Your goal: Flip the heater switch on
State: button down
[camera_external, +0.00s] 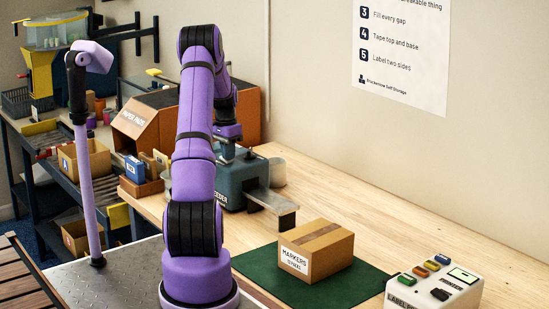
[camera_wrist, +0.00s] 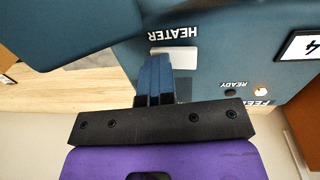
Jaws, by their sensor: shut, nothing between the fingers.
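The blue-grey feeder machine (camera_external: 235,182) stands on the bench behind my arm, partly hidden by it. In the wrist view its panel (camera_wrist: 215,75) carries an upside-down HEATER label with a pale switch plate (camera_wrist: 184,57) beside it. My gripper (camera_wrist: 155,60) is shut and empty, its blue fingers reaching to the left part of the plate and covering some of it. I cannot tell whether they touch it, nor which way the switch is set. In the external view my gripper (camera_external: 228,152) is just above the machine's top.
A dark READY lamp (camera_wrist: 231,92), a small pale lamp (camera_wrist: 260,91) and a framed 4 (camera_wrist: 305,46) are on the panel. A metal shelf (camera_external: 268,200) juts from the machine. A markers carton (camera_external: 325,248) sits on a green mat (camera_external: 270,277). A label printer (camera_external: 440,287) stands at right.

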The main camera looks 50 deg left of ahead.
jog(key=shift+a, duration=0.15)
jog(key=shift+a+r, duration=0.15)
jog(key=shift+a, duration=0.55)
notch_tip(320, 180, up, 14)
jog(key=a, duration=0.2)
jog(key=shift+d, duration=0.15)
dwell(0.4)
jog(key=shift+d+h, duration=0.3)
jog(key=shift+d, duration=0.3)
jog(key=shift+s+f, duration=0.1)
jog(key=shift+f, duration=0.1)
jog(key=f, duration=0.4)
jog(key=d+f, duration=0.1)
jog(key=f, duration=0.4)
jog(key=d+f, duration=0.1)
jog(key=f, duration=0.3)
jog(key=shift+f, duration=0.3)
